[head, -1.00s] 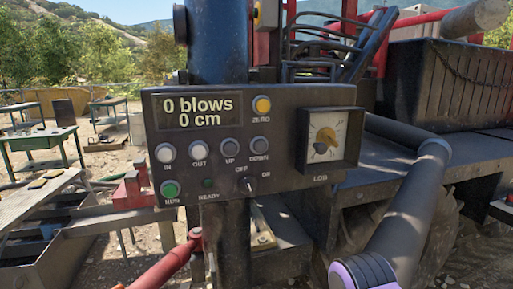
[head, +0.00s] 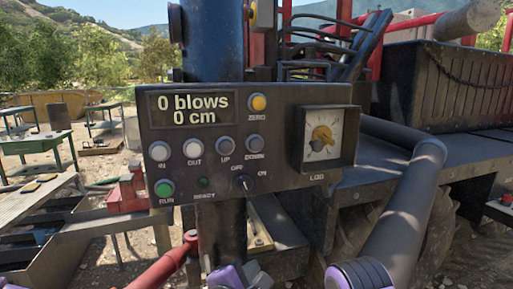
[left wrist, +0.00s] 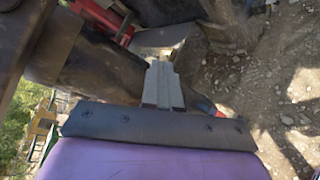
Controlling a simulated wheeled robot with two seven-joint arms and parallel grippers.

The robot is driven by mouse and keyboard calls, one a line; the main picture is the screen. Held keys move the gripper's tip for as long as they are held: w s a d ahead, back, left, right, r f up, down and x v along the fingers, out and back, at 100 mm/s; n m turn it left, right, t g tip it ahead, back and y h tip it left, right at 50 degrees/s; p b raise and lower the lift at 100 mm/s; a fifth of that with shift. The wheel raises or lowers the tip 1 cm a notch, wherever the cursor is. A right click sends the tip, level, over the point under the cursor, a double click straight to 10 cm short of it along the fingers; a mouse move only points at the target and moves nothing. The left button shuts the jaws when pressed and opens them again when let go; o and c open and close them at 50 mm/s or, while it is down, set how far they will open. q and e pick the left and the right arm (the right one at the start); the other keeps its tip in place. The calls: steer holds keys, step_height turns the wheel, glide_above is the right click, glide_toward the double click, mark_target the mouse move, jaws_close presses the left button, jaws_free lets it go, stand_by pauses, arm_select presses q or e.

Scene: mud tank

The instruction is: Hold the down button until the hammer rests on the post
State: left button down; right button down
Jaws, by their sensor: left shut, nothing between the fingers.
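The display (head: 192,108) reads 0 blows and 0 cm. My left gripper (head: 252,273) shows at the bottom edge of the head view, below the panel and apart from the buttons. Its grey fingers (left wrist: 162,84) are closed together and empty in the left wrist view. My right gripper is out of view. I cannot make out the hammer resting on a post.
The panel also carries the in button (head: 159,151), out button (head: 192,148), green run button (head: 165,188), yellow zero button (head: 258,103), an off/on switch (head: 243,183) and a log dial (head: 323,138). A blue cylinder (head: 212,45) rises behind it. Tables stand at left.

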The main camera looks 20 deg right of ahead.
mark_target(257, 151)
arm_select(q)
steer(key=s+d+r+n+t+h, duration=0.1)
steer(key=s+r+h, duration=0.1)
steer(key=r, duration=1)
steer(key=s+d+r+n+t+h, duration=0.1)
steer(key=s+d+r+h, duration=0.1)
steer(key=r, duration=1)
steer(key=shift+s+d+r+h, duration=0.2)
steer(key=shift+s+r+h, duration=0.15)
steer(key=shift+r+h, duration=0.05)
steer(key=shift+w, duration=0.1)
steer(key=shift+w+a+f+p, duration=0.1)
steer(key=shift+w+p, duration=0.25)
steer(key=shift+w, duration=1.8)
steer(key=shift+w+a+p, duration=0.1)
steer(key=shift+w+p, duration=0.25)
steer(key=shift+w, duration=1.8)
steer(key=shift+w, duration=0.4)
